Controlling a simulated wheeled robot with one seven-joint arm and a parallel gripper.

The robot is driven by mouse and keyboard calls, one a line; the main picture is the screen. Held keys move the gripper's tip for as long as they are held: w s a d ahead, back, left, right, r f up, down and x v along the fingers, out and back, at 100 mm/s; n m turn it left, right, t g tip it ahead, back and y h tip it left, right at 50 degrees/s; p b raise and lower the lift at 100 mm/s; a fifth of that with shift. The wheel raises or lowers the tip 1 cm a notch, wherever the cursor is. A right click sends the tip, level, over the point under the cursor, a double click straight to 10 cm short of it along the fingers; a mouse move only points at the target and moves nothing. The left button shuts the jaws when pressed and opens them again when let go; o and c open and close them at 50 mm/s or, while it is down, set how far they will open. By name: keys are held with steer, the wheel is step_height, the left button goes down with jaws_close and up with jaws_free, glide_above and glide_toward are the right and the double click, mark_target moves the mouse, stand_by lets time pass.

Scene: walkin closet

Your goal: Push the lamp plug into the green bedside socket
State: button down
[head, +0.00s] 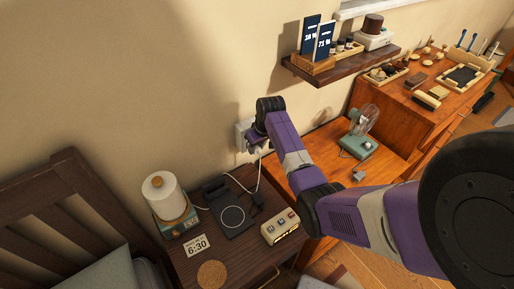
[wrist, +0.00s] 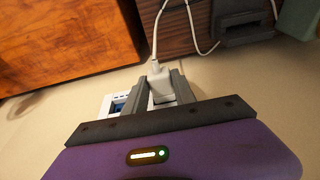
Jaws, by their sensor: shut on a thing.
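My gripper (head: 254,142) is at the wall above the back of the nightstand. In the wrist view its two grey fingers (wrist: 161,88) are shut on a white plug (wrist: 159,80), with a white cord (wrist: 155,44) leaving it. A pale socket plate (wrist: 107,103) with a blue socket (wrist: 119,106) shows left of the fingers; the plate is also on the wall in the head view (head: 240,136). No green socket is visible; the fingers and plug cover part of the plate. I cannot tell whether the plug is seated. The lamp (head: 165,196) has a white shade.
A shelf (head: 335,68) overhangs to the right. An orange wooden desk (head: 318,150) holds a green fan (head: 358,144).

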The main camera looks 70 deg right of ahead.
steer(key=shift+w+d, duration=0.2)
steer(key=shift+w, duration=0.15)
stand_by(0.4)
steer(key=c, duration=0.9)
jaws_free()
steer(key=shift+c, duration=0.2)
steer(key=v, duration=0.7)
steer(key=shift+r+b, duration=0.4)
